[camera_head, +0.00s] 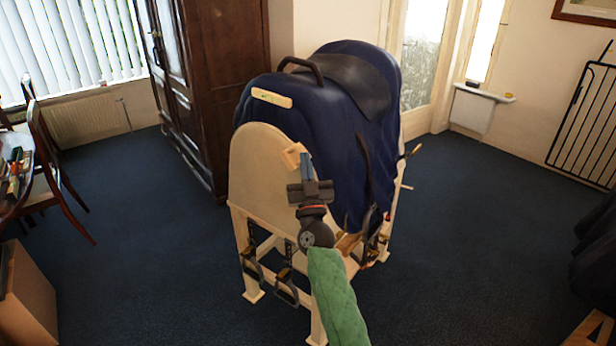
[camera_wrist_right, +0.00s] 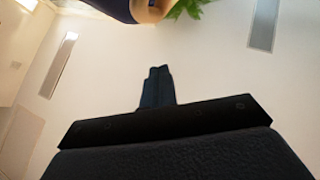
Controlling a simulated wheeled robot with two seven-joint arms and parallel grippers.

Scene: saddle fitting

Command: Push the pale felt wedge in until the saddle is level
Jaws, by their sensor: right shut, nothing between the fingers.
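A black saddle (camera_head: 355,85) sits on a navy blue cover (camera_head: 318,112) over a wooden stand with a rounded pale end board (camera_head: 258,165). A pale yellow bar with a small vial, like a spirit level (camera_head: 271,98), lies on the cover at the near end. A small tan block (camera_head: 293,155) shows at the board's upper right edge; I cannot tell whether it is the felt wedge. My right gripper (camera_head: 306,158) is shut and empty, its fingertips close beside this block; contact is unclear. The shut fingers also show in the right wrist view (camera_wrist_right: 158,72). My left gripper is out of view.
Stirrups (camera_head: 286,285) hang under the near end of the stand. A dark wooden cabinet (camera_head: 225,80) stands behind to the left. A table with chairs (camera_head: 45,165) and a cardboard box (camera_head: 28,300) are at the left.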

